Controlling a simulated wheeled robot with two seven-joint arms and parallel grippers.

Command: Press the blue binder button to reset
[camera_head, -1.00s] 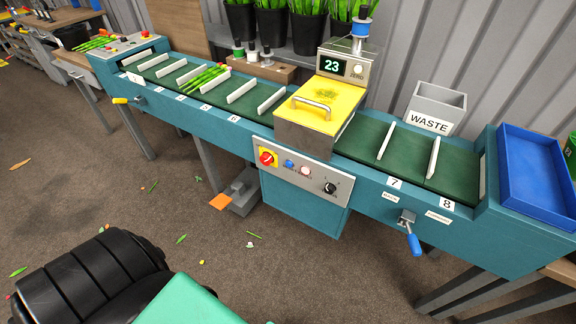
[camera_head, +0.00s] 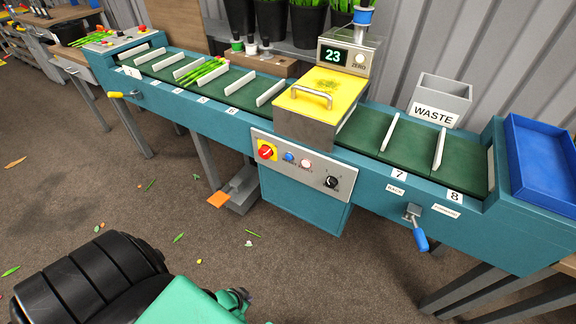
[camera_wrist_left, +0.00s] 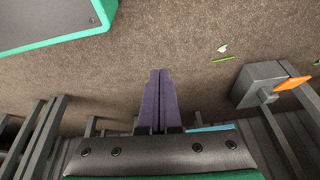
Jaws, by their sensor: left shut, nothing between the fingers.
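The blue button (camera_head: 289,157) sits on the grey control panel (camera_head: 318,181) at the front of the teal conveyor machine. It is between a red rotary switch on a yellow plate (camera_head: 266,151) and a pale button with a reddish rim (camera_head: 305,163). My left gripper (camera_wrist_left: 160,74) shows in the left wrist view as two dark purple fingers, shut together and empty over the floor. In the head view only the end of my left arm shows, low in the picture and well apart from the panel. My right gripper is not in view.
A yellow-lidded box (camera_head: 322,98) with a handle sits above the panel. A grey foot pedal with an orange plate (camera_head: 219,199) stands on the floor below. A blue-handled crank (camera_head: 419,238) sticks out at the right. The floor before the machine is open, with scattered leaves.

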